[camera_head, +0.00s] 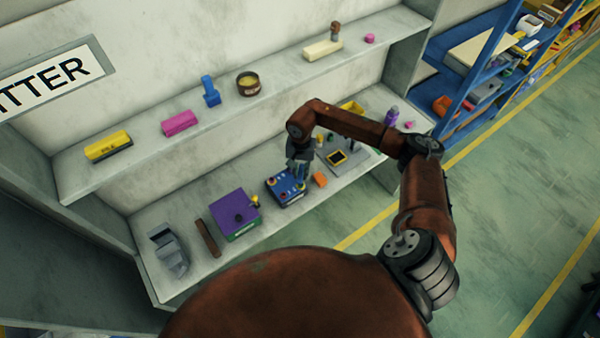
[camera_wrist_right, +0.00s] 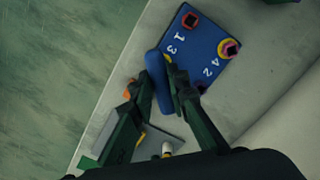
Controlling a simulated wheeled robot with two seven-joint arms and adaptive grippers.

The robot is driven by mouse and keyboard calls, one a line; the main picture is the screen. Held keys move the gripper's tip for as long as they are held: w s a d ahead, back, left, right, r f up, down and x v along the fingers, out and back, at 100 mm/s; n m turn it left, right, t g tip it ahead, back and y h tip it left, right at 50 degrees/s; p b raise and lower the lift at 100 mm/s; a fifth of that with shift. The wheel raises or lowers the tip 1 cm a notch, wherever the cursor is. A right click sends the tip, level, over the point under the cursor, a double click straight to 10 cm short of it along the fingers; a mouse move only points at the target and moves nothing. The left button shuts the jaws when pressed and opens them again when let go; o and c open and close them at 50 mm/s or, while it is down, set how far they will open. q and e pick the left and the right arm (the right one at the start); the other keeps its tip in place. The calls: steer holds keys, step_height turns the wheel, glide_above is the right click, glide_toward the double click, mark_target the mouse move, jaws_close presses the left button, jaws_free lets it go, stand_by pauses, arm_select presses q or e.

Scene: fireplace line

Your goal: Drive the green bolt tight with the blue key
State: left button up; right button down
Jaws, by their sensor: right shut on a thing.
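The blue block (camera_head: 289,197) sits on the lower shelf, with bolts and painted numbers on its top. In the right wrist view the same blue block (camera_wrist_right: 212,50) shows numbers 1 to 4, a dark red bolt (camera_wrist_right: 190,20) near 1 and a pink bolt (camera_wrist_right: 230,48) in a yellow ring near 4. I cannot make out a green bolt. My right gripper (camera_head: 300,166) is over the block. It is shut on the blue key (camera_wrist_right: 155,72), which overlaps the block's edge in the wrist view; whether they touch I cannot tell. My left gripper is not in view.
A purple box (camera_head: 229,208) stands left of the block, then a brown bar (camera_head: 207,238) and a grey holder (camera_head: 168,249). An orange piece (camera_head: 320,180) and a grey plate (camera_head: 356,157) lie to the right. The upper shelf holds a blue piece (camera_head: 210,92) and a tin (camera_head: 248,84).

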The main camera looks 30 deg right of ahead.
steer(key=shift+f+b, duration=0.9)
steer(key=shift+b, duration=0.05)
steer(key=m, duration=0.5)
steer(key=shift+w+a+m+b, duration=0.1)
steer(key=shift+w+m+b, duration=0.05)
steer(key=shift+m+b, duration=0.25)
steer(key=m, duration=0.6)
steer(key=shift+w, duration=0.2)
steer(key=shift+f+n+b, duration=0.15)
steer(key=shift+n+b, duration=0.55)
steer(key=shift+b, duration=0.15)
steer(key=shift+n+b, duration=0.3)
steer(key=shift+s+n, duration=0.15)
steer(key=shift+n, duration=0.25)
steer(key=shift+r, duration=0.2)
